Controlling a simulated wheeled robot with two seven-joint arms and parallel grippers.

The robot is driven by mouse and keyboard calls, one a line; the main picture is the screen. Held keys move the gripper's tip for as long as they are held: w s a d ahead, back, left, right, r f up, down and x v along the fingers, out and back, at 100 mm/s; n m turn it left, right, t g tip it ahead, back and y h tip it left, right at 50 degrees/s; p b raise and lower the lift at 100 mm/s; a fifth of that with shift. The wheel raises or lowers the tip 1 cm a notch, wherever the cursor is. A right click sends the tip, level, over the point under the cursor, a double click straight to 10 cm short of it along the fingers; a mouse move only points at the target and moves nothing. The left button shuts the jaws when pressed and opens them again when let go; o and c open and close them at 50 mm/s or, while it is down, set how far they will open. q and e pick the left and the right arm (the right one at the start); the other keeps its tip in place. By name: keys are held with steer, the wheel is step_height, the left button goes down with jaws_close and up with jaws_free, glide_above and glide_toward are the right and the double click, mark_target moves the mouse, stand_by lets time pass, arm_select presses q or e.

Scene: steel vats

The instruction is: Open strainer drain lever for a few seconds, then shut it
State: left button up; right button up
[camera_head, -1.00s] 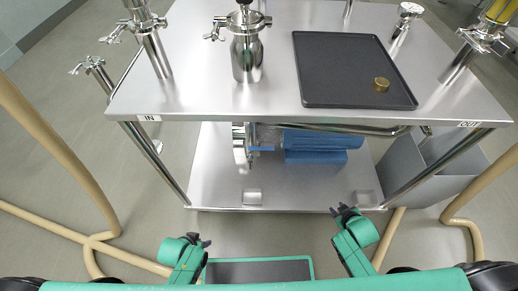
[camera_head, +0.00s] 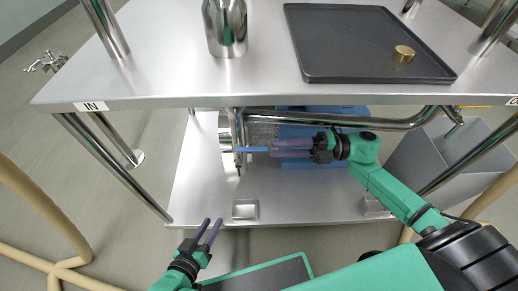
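The blue lever (camera_head: 254,149) sits on a small steel valve under the tabletop in the head view. It lies roughly level, its free end pointing right. The steel pipe body (camera_head: 226,135) stands just left of it. My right gripper (camera_head: 271,147) reaches in from the right, its purple fingertips at the lever's free end. I cannot tell whether the fingers are closed on the lever or touch it. My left gripper (camera_head: 212,221) is open and empty, low in front of the lower shelf, with its fingers apart.
The steel tabletop (camera_head: 160,60) overhangs the lever. A dark tray (camera_head: 350,50) with a brass piece (camera_head: 403,54) lies on top. A blue pump (camera_head: 350,114) is behind my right gripper. A small steel block (camera_head: 245,209) sits on the lower shelf (camera_head: 205,195).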

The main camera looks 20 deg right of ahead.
mark_target(260, 148)
steer(key=x, duration=0.6)
steer(key=shift+d, duration=0.1)
jaws_close()
stand_by(1.1)
